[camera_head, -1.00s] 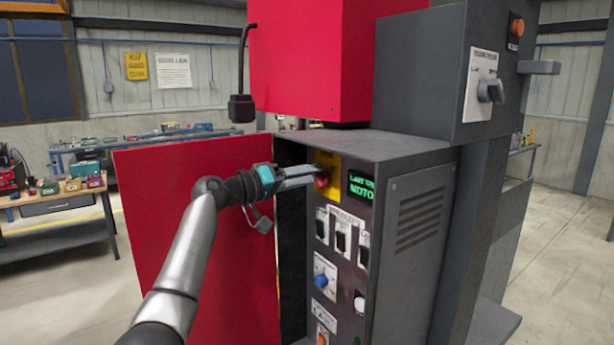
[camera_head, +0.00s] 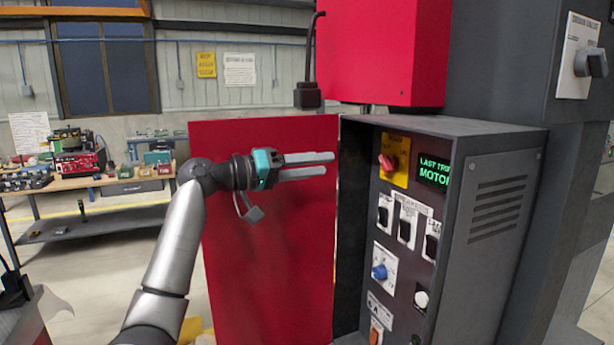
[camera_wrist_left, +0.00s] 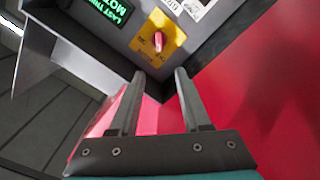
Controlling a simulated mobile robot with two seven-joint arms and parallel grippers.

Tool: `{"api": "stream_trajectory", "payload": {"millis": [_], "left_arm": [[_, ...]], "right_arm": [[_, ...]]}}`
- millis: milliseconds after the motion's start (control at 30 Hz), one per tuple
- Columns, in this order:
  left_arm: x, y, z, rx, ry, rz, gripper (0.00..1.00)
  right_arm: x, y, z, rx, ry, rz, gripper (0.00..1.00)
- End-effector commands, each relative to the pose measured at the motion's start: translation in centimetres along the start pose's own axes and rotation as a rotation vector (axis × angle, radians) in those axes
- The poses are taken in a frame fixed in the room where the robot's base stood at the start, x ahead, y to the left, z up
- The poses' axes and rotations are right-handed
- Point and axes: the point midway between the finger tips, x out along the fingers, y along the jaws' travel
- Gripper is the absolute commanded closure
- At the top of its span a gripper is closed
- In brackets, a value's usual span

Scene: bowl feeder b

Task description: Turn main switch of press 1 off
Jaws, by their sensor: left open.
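The press control panel (camera_head: 396,265) stands right of centre in the head view. A red rotary switch (camera_head: 387,162) on a yellow plate (camera_head: 402,148) sits at its top left. The red switch also shows in the left wrist view (camera_wrist_left: 158,41), beyond the fingertips. My left gripper (camera_head: 334,165) is open and empty, left of the panel and apart from the switch, its fingers pointing right. In the left wrist view the two fingers (camera_wrist_left: 159,75) are spread with nothing between them. My right gripper is in neither view.
An open red door (camera_head: 265,230) stands left of the panel, behind my left gripper. The panel also bears a lit green display (camera_head: 434,170), several black switches and a blue knob (camera_head: 379,271). A grey box with a large rotary handle (camera_head: 591,63) is upper right. A workbench (camera_head: 100,183) stands far left.

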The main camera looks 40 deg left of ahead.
Motion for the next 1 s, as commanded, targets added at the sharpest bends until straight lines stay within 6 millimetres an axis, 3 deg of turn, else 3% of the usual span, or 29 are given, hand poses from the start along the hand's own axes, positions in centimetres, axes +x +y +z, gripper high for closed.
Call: {"api": "stream_trajectory", "payload": {"millis": [233,833,933,1000], "left_arm": [[-1.7,0.0,0.0,-0.001,-0.001,0.000,0.53],[-1.7,0.0,0.1,-0.001,-0.002,-0.001,0.53],[-1.2,-0.8,1.4,0.006,-0.029,-0.025,0.53],[-0.3,-2.0,3.7,0.020,-0.075,-0.067,0.53]], "right_arm": [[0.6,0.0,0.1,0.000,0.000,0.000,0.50],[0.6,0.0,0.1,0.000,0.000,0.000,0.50],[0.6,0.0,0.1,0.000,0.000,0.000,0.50],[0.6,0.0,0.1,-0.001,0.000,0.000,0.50]]}}
